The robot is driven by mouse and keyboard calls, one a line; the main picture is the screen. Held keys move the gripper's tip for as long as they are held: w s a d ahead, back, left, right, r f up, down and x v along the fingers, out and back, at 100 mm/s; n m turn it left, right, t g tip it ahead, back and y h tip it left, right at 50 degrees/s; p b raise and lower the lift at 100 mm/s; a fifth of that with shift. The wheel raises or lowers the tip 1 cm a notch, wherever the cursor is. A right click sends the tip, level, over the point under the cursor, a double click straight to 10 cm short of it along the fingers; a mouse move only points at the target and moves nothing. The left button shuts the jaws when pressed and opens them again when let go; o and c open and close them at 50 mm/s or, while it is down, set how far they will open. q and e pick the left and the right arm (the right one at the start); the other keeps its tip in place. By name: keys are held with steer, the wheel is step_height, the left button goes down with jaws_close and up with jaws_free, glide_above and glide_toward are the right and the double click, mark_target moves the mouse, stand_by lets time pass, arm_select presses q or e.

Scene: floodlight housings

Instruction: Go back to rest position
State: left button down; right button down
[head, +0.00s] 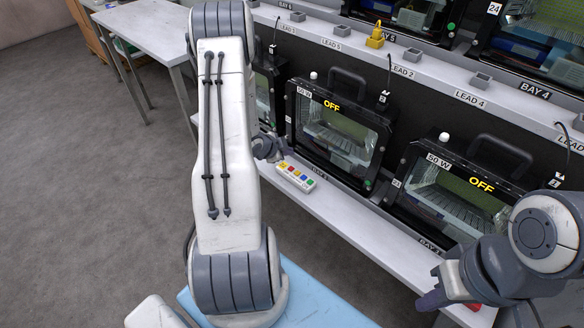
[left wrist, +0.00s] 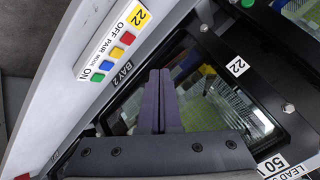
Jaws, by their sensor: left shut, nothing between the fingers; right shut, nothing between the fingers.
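My left gripper (head: 268,148) shows partly behind my left arm in the head view, in front of the floodlight housing with a sign reading OFF (head: 338,128). In the left wrist view its two fingers (left wrist: 160,98) are together with nothing between them, in front of a glass-fronted housing by the BAY 2 label. My right gripper (head: 432,298) is at the lower right of the head view, near the shelf's front edge, shut and empty. A second 50 W housing marked OFF (head: 452,195) stands beyond it.
A button strip (head: 295,176) with coloured buttons lies on the white shelf (head: 345,222) and also shows in the left wrist view (left wrist: 112,48). A yellow plug (head: 376,38) sits on the upper ledge. A white table (head: 150,28) stands at back left. Grey floor is open at left.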

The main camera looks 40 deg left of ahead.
arm_select(q)
steer(key=w+d+r+g+p, duration=0.2)
steer(key=w+d+r+p, duration=0.15)
steer(key=d+r, duration=0.9)
steer(key=s+d+r+n+g+p, duration=0.15)
steer(key=s+d+r, duration=0.25)
steer(key=d, duration=0.4)
steer(key=s+d+r+g+p, duration=0.1)
steer(key=s+d+r+p, duration=0.1)
steer(key=s+d+r, duration=0.4)
steer(key=s+d+r+g+p, duration=0.1)
steer(key=s+d+r, duration=0.1)
steer(key=s+d, duration=0.2)
steer(key=s+d+r+g+p, duration=0.1)
steer(key=s+d+r+g, duration=0.1)
steer(key=s, duration=0.7)
steer(key=s+d+r+g+h, duration=0.1)
steer(key=s+d+r, duration=0.2)
steer(key=s+d, duration=0.2)
steer(key=shift+s+d+r+g+p, duration=0.3)
steer(key=shift+s+d+g+p, duration=0.1)
steer(key=shift+s, duration=0.7)
